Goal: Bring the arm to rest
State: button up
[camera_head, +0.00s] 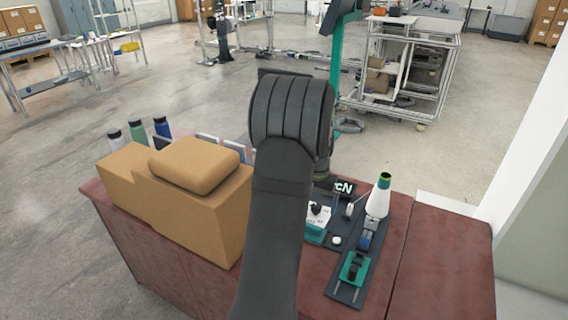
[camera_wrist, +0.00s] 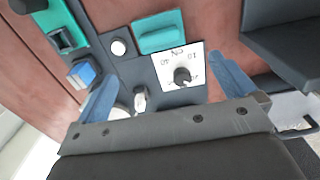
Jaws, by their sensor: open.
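My gripper (camera_wrist: 166,72) shows in the wrist view with its two blue fingers wide apart and nothing between them. Its fingertips appear over a tension device with a white dial plate (camera_wrist: 190,62) and a black knob. I cannot tell the height of the fingers above it. In the head view my dark arm rises through the middle of the picture and hides the gripper. The same device (camera_head: 317,216) shows there just right of my arm, on a dark base plate on the red-brown table (camera_head: 440,250).
A white cone with a green-yellow top (camera_head: 378,198) and a teal block (camera_head: 352,268) stand at the right of the device. Cardboard-coloured boxes (camera_head: 190,205) and several bottles (camera_head: 137,132) fill the table's left. The table's right end is clear.

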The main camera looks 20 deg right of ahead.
notch_tip(320, 180, down, 12)
jog(key=shift+f, duration=0.15)
notch_tip(320, 180, up, 3)
jog(key=shift+r, duration=0.75)
